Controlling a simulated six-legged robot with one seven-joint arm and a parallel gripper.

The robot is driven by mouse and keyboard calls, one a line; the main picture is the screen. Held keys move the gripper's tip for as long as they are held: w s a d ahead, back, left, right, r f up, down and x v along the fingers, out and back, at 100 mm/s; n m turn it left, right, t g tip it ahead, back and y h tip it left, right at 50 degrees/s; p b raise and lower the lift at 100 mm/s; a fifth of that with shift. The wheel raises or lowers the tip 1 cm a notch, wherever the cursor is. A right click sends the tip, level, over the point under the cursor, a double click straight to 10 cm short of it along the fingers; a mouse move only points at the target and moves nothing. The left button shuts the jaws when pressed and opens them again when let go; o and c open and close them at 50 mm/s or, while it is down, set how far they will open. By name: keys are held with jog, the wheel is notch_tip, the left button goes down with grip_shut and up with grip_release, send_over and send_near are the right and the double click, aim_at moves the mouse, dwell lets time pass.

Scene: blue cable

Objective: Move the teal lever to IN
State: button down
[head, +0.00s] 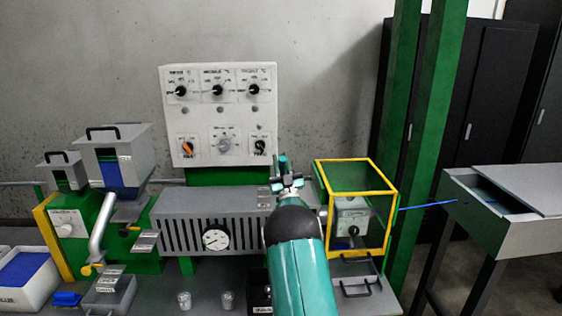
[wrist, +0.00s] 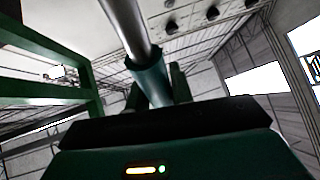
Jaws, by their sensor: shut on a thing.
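The teal lever shows in the wrist view as a bare metal rod running down from the top into a teal grip (wrist: 149,80). The grip lies between the two dark fingers of my gripper (wrist: 157,82), which is shut on it. In the head view my gripper (head: 290,180) is above the right end of the grey slotted machine body (head: 200,220), left of the yellow-framed guard box (head: 355,170). A small teal tip (head: 283,163) shows at its fingers. My arm hides the lever's base. I cannot read an IN mark.
A white control panel (head: 218,117) with several knobs stands behind the machine. The guard box is close on the right, with a blue cable (head: 428,205) running from it to a grey table (head: 510,235). Two small cups (head: 227,300) stand in front.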

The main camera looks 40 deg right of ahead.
jog(key=shift+s+a+f+n+t, duration=0.2)
jog(key=shift+s+n+t, duration=0.1)
jog(key=shift+s+t, duration=0.1)
jog(key=c, duration=1.5)
grip_release()
jog(key=shift+o, duration=1.3)
jog(key=shift+s+a+r, duration=0.1)
jog(key=shift+s+f, duration=0.1)
jog(key=shift+f, duration=0.4)
jog(key=s+a, duration=0.3)
jog(key=s, duration=0.8)
jog(key=shift+s+a, duration=0.35)
jog(key=shift+a, duration=0.05)
jog(key=shift+f, duration=0.1)
